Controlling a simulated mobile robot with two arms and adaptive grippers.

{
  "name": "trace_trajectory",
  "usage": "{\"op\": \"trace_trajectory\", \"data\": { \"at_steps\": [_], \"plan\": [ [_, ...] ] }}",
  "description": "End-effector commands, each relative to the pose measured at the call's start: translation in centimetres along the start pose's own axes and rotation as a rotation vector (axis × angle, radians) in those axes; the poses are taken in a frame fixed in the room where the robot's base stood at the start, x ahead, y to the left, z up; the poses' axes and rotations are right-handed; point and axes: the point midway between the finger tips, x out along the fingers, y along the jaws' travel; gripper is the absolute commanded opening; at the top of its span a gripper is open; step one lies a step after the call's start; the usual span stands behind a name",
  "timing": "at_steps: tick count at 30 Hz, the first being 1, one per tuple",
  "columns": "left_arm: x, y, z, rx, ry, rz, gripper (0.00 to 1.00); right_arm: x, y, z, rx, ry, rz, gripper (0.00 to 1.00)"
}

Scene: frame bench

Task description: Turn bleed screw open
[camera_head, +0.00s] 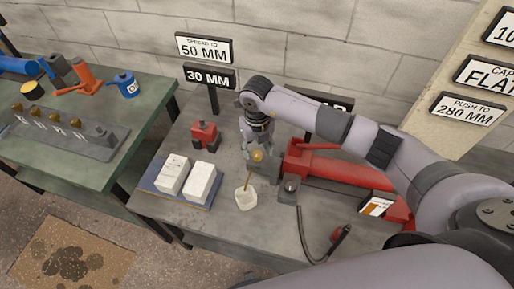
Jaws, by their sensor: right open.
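A small brass knob (257,156), which looks like the bleed screw, sits on a grey fitting at the left end of the red hydraulic cylinder (345,172). My right gripper (247,148) is open and points down just above and left of the knob, with its fingers close to it. Whether a finger touches the knob cannot be told at this size. The fingers and wrist hide part of the fitting. My left gripper is out of view.
A pale cup (246,198) with a thin stick stands just in front of the knob. A tray (152,185) with two white blocks lies left, and a red tool (205,135) stands behind it. A dark hose (303,235) curves across the bench front. Signs stand behind.

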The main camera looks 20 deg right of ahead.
Motion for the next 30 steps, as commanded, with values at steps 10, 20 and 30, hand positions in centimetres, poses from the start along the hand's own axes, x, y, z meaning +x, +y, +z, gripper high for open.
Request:
{"op": "trace_trajectory", "data": {
  "at_steps": [10, 20, 30],
  "plan": [
    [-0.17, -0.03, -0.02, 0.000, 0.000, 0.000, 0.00, 1.08, 0.00, -0.03, 0.000, 0.000, 0.000, 0.46],
    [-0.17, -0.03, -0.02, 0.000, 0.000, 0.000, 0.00, 1.03, 0.00, -0.03, 0.000, 0.000, 0.000, 0.29],
    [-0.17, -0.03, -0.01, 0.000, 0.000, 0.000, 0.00, 1.01, -0.01, -0.02, 0.000, 0.000, 0.000, 0.07]
  ]
}}
